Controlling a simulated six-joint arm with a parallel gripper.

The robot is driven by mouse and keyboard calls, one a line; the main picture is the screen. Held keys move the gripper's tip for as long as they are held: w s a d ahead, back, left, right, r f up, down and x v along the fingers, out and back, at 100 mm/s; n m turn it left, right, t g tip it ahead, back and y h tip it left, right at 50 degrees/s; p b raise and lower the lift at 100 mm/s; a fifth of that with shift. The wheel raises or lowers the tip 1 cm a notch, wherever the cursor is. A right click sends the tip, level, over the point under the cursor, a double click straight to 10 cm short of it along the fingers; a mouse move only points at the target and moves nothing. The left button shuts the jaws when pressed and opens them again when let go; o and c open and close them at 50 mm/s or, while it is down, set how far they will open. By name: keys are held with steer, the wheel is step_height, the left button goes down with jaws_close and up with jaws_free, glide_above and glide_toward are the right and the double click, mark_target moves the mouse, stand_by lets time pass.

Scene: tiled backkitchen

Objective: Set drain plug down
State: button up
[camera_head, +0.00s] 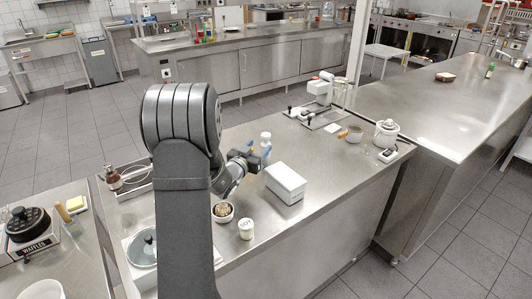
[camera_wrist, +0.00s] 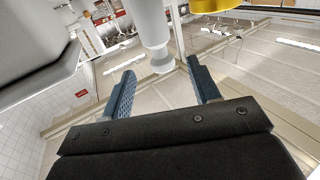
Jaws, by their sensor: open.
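My gripper (camera_head: 256,156) is over the middle of the near steel counter, close to a small white bottle (camera_head: 266,139). In the wrist view the two blue fingers (camera_wrist: 161,72) stand wide apart. A pale bottle-like shape (camera_wrist: 152,28) with a narrower end shows between and beyond the fingertips; I cannot tell whether it touches them. I cannot make out a drain plug for certain in either view. My arm hides part of the counter in the head view.
A white box (camera_head: 285,184) stands just right of my gripper; it also shows in the wrist view (camera_wrist: 38,62). A filled bowl (camera_head: 222,211) and a small pale jar (camera_head: 246,229) stand in front. A white pot (camera_head: 386,132) is farther right.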

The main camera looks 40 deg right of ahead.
mark_target(264, 140)
steer(key=x, duration=0.6)
steer(key=shift+w+d, duration=0.1)
steer(key=shift+d, duration=0.15)
steer(key=shift+c, duration=0.5)
steer(key=c, duration=1.1)
jaws_close()
steer(key=shift+r, duration=0.15)
